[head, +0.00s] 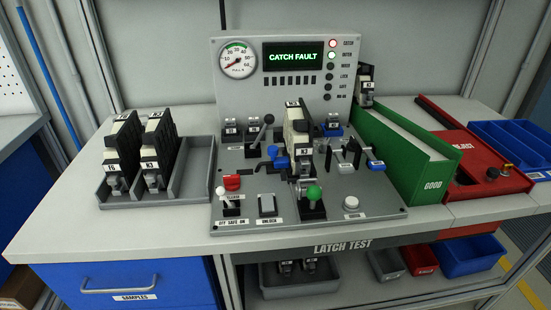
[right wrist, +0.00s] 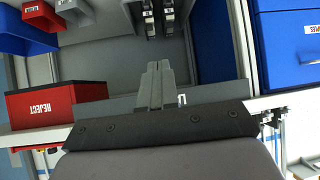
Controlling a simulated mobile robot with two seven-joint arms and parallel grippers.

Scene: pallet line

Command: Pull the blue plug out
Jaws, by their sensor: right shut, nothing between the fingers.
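Blue parts show on the grey test panel (head: 330,208) in the head view. One blue piece (head: 277,156) sits just left of the black-and-white latch unit (head: 297,135) standing in the middle. Another blue part (head: 332,131) is behind and right of that unit, and a blue-ended part (head: 375,163) is at the panel's right. I cannot tell which is the plug. My right gripper (right wrist: 158,67) is shut and empty in the right wrist view, with the bench underside and shelf beyond it, away from the blue parts. My left gripper is not in view.
The display (head: 293,56) reads CATCH FAULT. A green-knobbed lever (head: 314,193) and a red switch (head: 232,182) stand at the panel front. A grey tray (head: 194,176) with two units is left. A green GOOD bin (head: 420,180) and red REJECT box (head: 480,165) are right.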

